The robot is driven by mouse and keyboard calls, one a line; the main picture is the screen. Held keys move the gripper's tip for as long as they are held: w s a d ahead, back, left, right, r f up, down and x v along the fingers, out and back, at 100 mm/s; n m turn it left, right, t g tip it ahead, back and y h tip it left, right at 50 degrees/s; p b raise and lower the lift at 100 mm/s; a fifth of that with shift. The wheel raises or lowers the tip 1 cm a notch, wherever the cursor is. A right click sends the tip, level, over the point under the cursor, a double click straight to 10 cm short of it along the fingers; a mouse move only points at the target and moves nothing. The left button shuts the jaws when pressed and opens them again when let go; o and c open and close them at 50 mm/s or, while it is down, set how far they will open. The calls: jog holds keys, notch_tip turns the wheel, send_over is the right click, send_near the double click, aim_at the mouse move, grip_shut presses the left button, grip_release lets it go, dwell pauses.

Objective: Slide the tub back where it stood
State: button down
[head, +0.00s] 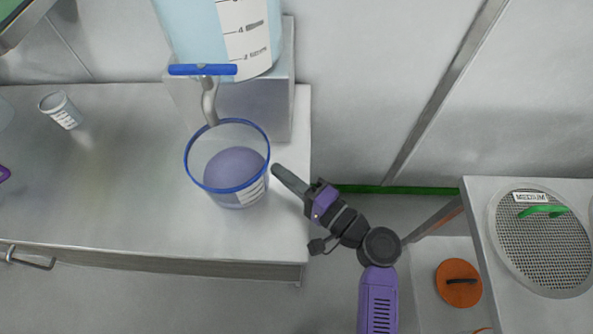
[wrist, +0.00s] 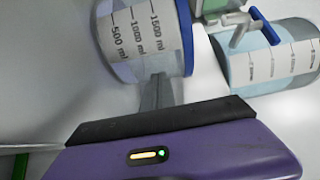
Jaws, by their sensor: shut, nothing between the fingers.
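The tub (head: 228,165) is clear with a blue rim and holds a purple-blue liquid. It stands upright on the steel bench (head: 120,190) near its right end, under the spout of a large tank. My gripper (head: 277,172) is shut and empty, close to the right side of the tub in the head view. In the wrist view the tub (wrist: 140,40) shows its scale marks, and my shut fingers (wrist: 157,85) reach to its wall. I cannot tell whether they touch it.
The tank (head: 220,35) has a tap with a blue handle (head: 203,70) and stands on a steel block (head: 280,100). A small cup (head: 60,108) stands at the left. A stand with a round mesh sieve (head: 540,240) is at the right, with an orange lid (head: 458,283) lower down.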

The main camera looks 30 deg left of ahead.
jog(key=shift+s+a, duration=0.1)
jog(key=s+a+b, duration=0.1)
jog(key=s+a, duration=0.4)
jog(key=a, duration=0.2)
jog(key=s+a+b, duration=0.1)
jog(key=s+a, duration=0.4)
jog(key=a, duration=0.2)
jog(key=s+a+b, duration=0.1)
jog(key=s+a, duration=0.5)
jog(key=a, duration=0.1)
jog(key=shift+b, duration=0.35)
jog(key=shift+w+d, duration=0.1)
jog(key=shift+w+d+f, duration=0.1)
